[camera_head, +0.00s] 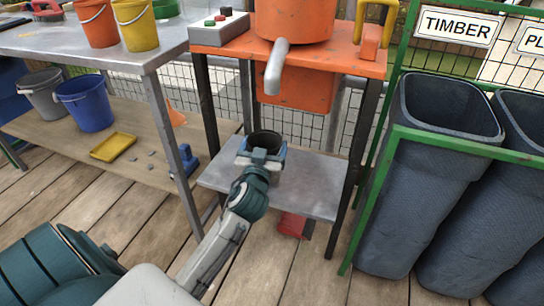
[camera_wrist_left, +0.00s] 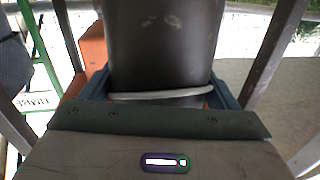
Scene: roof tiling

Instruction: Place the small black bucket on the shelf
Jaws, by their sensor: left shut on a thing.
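The small black bucket (camera_head: 265,140) is in my left gripper (camera_head: 262,156), at the grey metal lower shelf (camera_head: 312,183) of the orange machine stand. In the left wrist view the dark bucket (camera_wrist_left: 162,50) fills the space between the blue fingers of the gripper (camera_wrist_left: 160,95), which are shut on it. A pale band or handle crosses its side. In the head view the gripper hides its lower part, so I cannot tell whether it touches the shelf. My right gripper is not in view.
The orange machine's grey spout (camera_head: 276,68) hangs above the bucket. Stand legs (camera_head: 352,150) flank the shelf. A workbench (camera_head: 120,45) with buckets is at left. Grey bins (camera_head: 435,180) in a green frame stand at right. A red object (camera_head: 291,224) lies under the shelf.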

